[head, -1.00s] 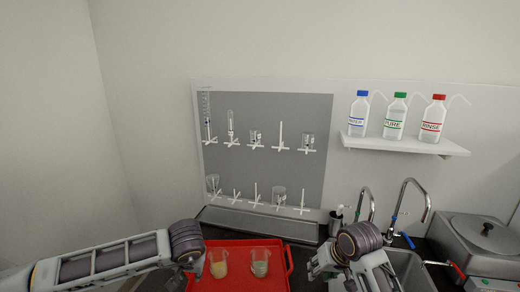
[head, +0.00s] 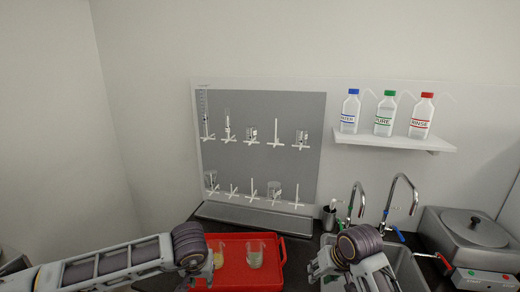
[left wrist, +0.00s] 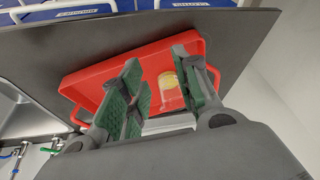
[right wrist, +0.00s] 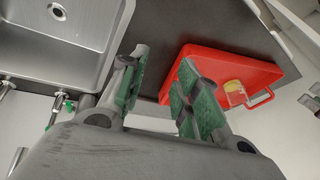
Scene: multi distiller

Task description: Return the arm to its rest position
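My left arm comes in from the left in the head view, its wrist over the left edge of a red tray (head: 233,275). My left gripper (left wrist: 157,58) is open and empty in the left wrist view, with the tray beyond its green-padded fingers. My right arm stands in front of the sink in the head view. My right gripper (right wrist: 163,60) is open and empty in the right wrist view, between the sink and the tray. Both grippers look clear of the beakers.
On the tray stand a beaker with yellow contents (head: 218,256) and a beaker with pale contents (head: 255,257). The sink (head: 408,268) and a lidded heating unit (head: 462,250) are at right. A pegboard (head: 262,150) and a bottle shelf (head: 395,142) are on the back wall.

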